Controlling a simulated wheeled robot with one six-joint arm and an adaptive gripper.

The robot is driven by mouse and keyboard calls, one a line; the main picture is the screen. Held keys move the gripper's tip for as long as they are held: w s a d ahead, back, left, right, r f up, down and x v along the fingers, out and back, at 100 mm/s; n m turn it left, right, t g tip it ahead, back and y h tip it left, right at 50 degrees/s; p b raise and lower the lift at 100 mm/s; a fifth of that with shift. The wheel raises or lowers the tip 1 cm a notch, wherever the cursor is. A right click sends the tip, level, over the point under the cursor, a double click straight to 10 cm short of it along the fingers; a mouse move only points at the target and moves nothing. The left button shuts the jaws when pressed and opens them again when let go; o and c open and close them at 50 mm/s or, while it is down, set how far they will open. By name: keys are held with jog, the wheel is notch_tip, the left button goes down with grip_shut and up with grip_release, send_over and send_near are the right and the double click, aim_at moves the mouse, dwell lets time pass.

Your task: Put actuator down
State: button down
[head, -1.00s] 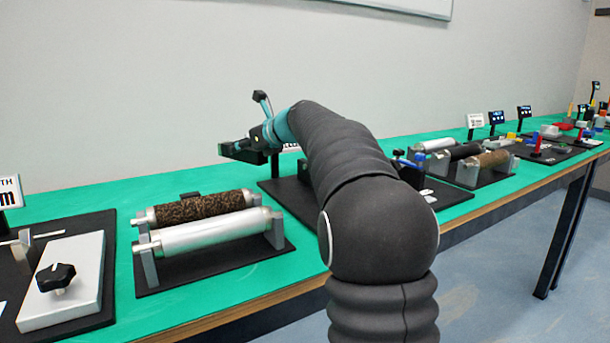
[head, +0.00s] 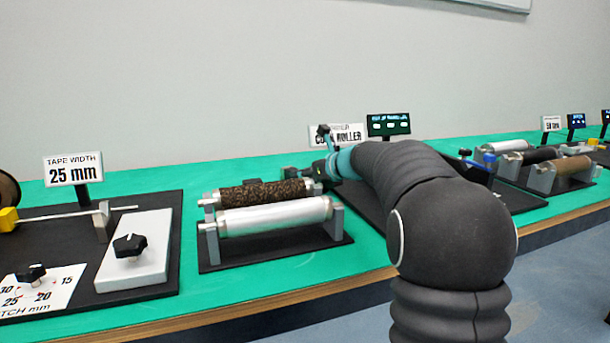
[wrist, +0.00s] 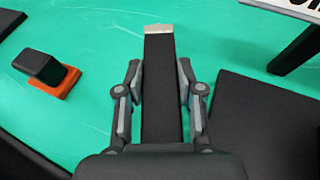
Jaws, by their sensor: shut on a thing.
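The actuator (wrist: 160,85) is a long black bar with a pale silver end, pointing away from my wrist in the wrist view. My gripper (wrist: 160,72) is shut on it, with one finger on each side. The bar is over the green table top (wrist: 105,35); its height above it is hard to judge. In the head view my gripper (head: 310,172) is small and dark, behind the right end of the rollers, and my arm hides part of the area beyond it.
A black block on an orange base (wrist: 52,72) lies left of the actuator. A black board (wrist: 270,115) is at right. In the head view a brown roller (head: 262,194) and a silver roller (head: 275,217) rest on a stand. A white block with a black knob (head: 135,250) is further left.

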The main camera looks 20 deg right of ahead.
jog(key=c, duration=1.1)
grip_release()
jog(key=shift+f, duration=0.1)
jog(key=o, duration=0.4)
